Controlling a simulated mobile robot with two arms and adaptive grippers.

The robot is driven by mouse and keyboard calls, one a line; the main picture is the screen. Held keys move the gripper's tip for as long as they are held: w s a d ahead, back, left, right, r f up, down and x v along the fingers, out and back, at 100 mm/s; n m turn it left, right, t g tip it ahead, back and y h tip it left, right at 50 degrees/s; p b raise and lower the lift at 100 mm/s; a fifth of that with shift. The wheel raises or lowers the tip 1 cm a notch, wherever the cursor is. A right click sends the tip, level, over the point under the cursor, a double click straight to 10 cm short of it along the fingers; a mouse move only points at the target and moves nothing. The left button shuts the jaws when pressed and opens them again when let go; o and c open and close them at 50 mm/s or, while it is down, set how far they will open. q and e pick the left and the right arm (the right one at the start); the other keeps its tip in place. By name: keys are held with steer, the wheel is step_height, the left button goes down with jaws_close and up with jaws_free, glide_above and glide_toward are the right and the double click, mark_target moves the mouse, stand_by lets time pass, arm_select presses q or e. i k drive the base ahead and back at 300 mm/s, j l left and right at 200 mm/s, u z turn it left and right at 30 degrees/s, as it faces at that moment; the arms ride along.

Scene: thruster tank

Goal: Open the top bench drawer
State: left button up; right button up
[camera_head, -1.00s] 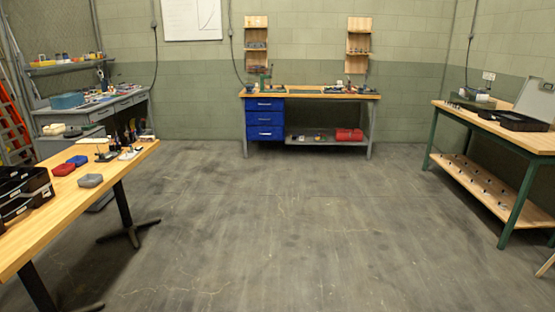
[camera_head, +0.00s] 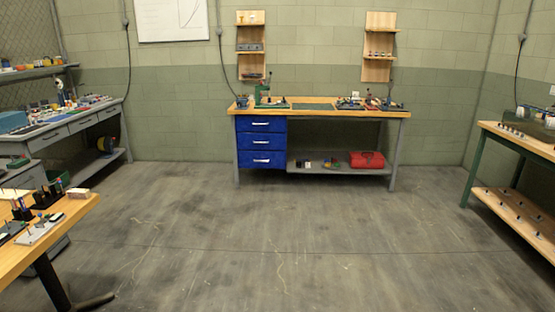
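The bench (camera_head: 330,112) stands against the far wall, with a wooden top and grey legs. A blue drawer unit with three stacked drawers hangs under its left side. The top drawer (camera_head: 248,124) is flush with the unit and looks shut, with a pale horizontal handle (camera_head: 260,124). The middle drawer (camera_head: 250,142) and bottom drawer (camera_head: 250,160) also look shut. Neither of my grippers shows in the head view.
Open concrete floor (camera_head: 270,240) lies in front of the bench. A wooden table (camera_head: 65,225) with tools stands at the near left, a grey workbench (camera_head: 70,128) behind it. A green-legged table (camera_head: 505,138) stands at right. A red bag (camera_head: 366,159) lies on the bench's lower shelf.

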mark_target(245, 123)
steer(key=i, duration=5.4)
